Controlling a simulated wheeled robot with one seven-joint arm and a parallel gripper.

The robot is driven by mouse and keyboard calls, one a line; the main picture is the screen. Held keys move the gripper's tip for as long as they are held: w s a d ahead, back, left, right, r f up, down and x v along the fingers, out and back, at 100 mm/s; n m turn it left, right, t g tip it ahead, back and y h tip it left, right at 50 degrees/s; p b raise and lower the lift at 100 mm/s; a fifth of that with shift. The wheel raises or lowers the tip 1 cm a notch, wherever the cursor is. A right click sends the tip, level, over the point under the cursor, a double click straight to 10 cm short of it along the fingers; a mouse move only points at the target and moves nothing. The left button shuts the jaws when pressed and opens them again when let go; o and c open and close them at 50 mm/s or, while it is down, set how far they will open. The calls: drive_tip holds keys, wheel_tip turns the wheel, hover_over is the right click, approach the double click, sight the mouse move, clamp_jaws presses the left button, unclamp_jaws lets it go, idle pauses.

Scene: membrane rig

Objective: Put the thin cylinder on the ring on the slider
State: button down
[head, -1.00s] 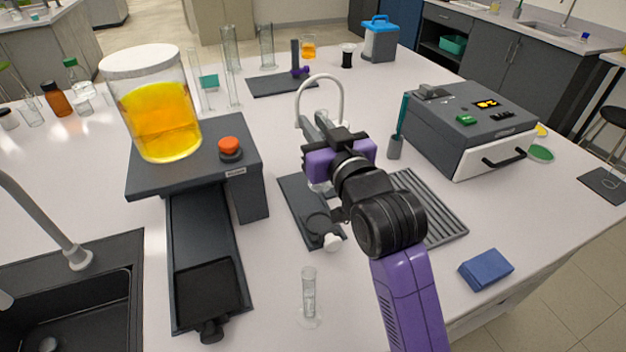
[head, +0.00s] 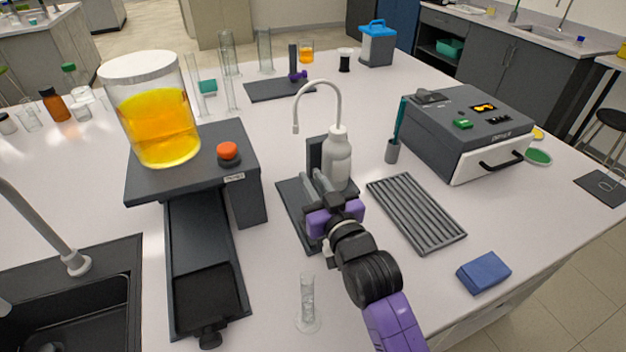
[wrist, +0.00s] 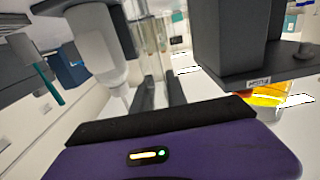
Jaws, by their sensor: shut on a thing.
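In the head view my gripper (head: 322,182) is low over a dark plate (head: 291,197), which I take to be the slider, beside a white wash bottle (head: 337,165) with a curved tube. In the wrist view the gripper (wrist: 148,50) is shut on a clear, narrow glass cylinder (wrist: 150,70), upright between its two dark fingers. The cylinder is hard to make out in the head view. The ring on the plate is hidden behind my gripper and wrist. The wash bottle also shows in the wrist view (wrist: 92,45), close to a finger.
Another clear cylinder (head: 307,300) stands in front. A rig with a yellow-filled jar (head: 158,125) and a tray (head: 208,300) is at left. A grooved rack (head: 415,212), a grey instrument (head: 465,130) and a blue block (head: 484,271) are at right. Bare table lies around the front cylinder.

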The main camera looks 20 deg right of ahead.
drive_tip(key=shift+f, duration=0.1)
drive_tip(key=c, duration=1.3)
unclamp_jaws()
drive_tip(key=s+b, duration=0.1)
drive_tip(key=s, duration=1.1)
drive_tip(key=shift+b, duration=0.4)
